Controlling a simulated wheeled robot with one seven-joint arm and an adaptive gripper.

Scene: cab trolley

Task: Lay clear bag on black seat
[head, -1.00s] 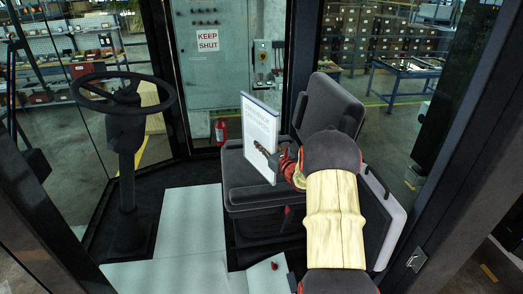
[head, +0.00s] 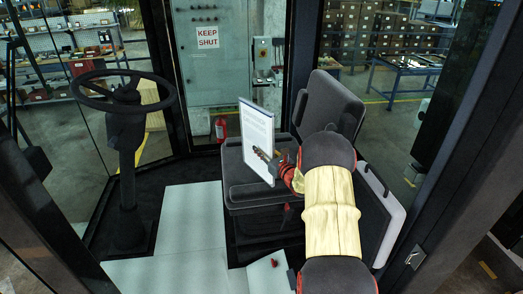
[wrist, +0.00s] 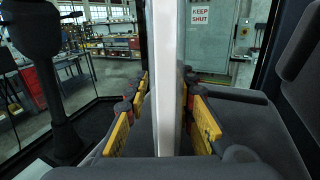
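The clear bag (head: 257,140) holds a white printed sheet and stands upright over the black seat (head: 236,172). In the wrist view the bag (wrist: 168,80) shows edge-on as a pale upright strip between my yellow finger pads. My gripper (head: 268,158) is shut on the bag from the right side; in the wrist view my gripper (wrist: 166,115) has a finger on each side of it. The seat cushion (wrist: 245,107) lies below and around the fingers. The bag's lower edge is close to the cushion, but I cannot tell if they touch.
The seat's backrest (head: 330,103) rises behind and right of the bag. A black steering wheel (head: 123,88) on a column stands at the left. A small red item (head: 275,263) lies on a pale surface in front. A grey cabinet (head: 222,90) stands behind.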

